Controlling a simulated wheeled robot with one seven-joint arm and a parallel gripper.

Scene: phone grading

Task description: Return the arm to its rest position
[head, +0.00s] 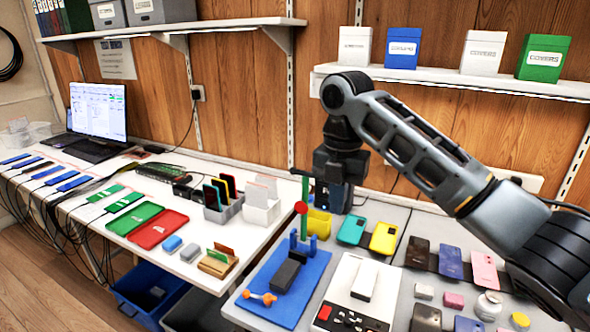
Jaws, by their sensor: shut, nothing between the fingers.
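My arm reaches in from the right edge, rises to a bent joint above the right-hand table and drops down from there. My gripper (334,199) hangs at its end, pointing down over the back of that table, just right of a green upright with a red knob (301,207). It is shut and holds nothing. Its fingertips are small and dark here. A yellow bin (319,223) stands close below it, and a teal phone (352,230) lies to its right.
A blue mat (283,308) and a white device (345,287) lie in front. Several phones, including a pink one (485,272), lie right, below my arm. A shelf (450,80) with box-like covers is behind it. The left table (110,255) holds trays and a laptop (97,112).

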